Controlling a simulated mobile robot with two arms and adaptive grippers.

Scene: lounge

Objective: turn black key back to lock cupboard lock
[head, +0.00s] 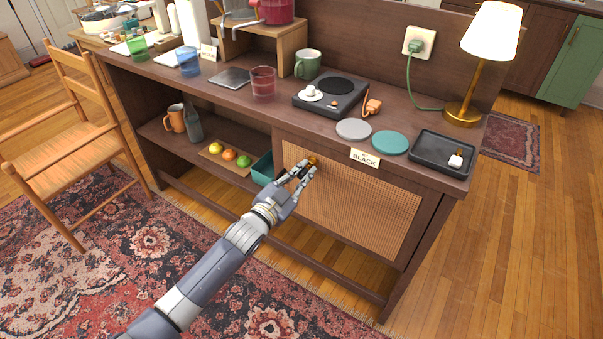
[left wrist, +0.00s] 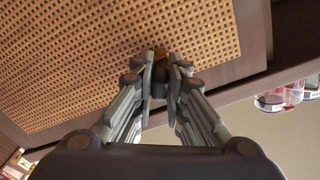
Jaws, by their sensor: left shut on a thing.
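The cupboard (head: 360,205) has a woven cane door in a dark wood frame and looks closed. A brass lock (head: 313,161) sits near the door's upper left corner. My left gripper (head: 301,172) reaches this lock from the front and is shut on the black key. In the left wrist view the two fingers (left wrist: 161,85) pinch the dark key (left wrist: 161,62) against the cane door (left wrist: 120,50). The fingers hide most of the key, so its turn angle is unclear. A label reading BLACK (head: 365,158) stands on the top edge above the door. My right gripper is out of view.
On the counter are a black tray (head: 442,153), teal and grey discs (head: 390,142), a small hotplate (head: 331,97), a lamp (head: 490,40) and cups. The open shelf at left holds fruit and a bottle (head: 194,124). A wooden chair (head: 85,150) stands at left.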

